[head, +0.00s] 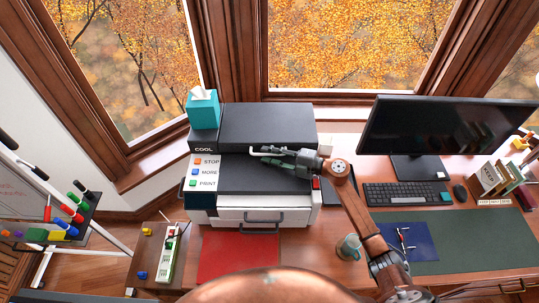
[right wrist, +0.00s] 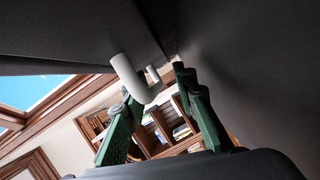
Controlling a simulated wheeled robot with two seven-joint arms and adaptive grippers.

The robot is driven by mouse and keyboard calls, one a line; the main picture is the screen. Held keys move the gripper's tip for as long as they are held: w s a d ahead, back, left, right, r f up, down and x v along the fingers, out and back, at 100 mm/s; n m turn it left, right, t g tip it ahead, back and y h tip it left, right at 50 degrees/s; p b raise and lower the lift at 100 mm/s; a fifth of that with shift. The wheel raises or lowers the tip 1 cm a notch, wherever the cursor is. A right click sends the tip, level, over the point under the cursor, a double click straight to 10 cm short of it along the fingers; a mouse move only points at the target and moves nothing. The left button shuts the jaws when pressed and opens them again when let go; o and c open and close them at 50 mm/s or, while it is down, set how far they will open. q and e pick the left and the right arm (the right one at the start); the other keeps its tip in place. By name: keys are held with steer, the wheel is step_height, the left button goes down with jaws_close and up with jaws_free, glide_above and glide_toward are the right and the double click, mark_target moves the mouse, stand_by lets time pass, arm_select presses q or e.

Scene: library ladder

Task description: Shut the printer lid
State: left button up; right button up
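The printer (head: 262,216) stands on the desk with a dark upper part (head: 268,122) marked COOL and a lower dark panel (head: 240,176) in front of it. I cannot tell the lid's exact angle. My right gripper (head: 268,154) reaches in from the right over the printer. In the right wrist view its green fingers (right wrist: 162,112) are spread apart. A light grey curved handle (right wrist: 130,75) sits near their tips, closest to the left finger; contact is unclear. Dark printer surfaces (right wrist: 255,60) fill much of that view. My left gripper is not in view.
A teal tissue box (head: 203,110) sits at the printer's back left. STOP, MORE and PRINT buttons (head: 202,172) line its left side. A red mat (head: 238,257) lies in front. A mug (head: 349,247), keyboard (head: 405,194) and monitor (head: 418,127) are to the right.

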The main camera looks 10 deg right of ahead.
steer(key=shift+r, duration=0.1)
steer(key=v, duration=1.2)
steer(key=shift+s, duration=0.1)
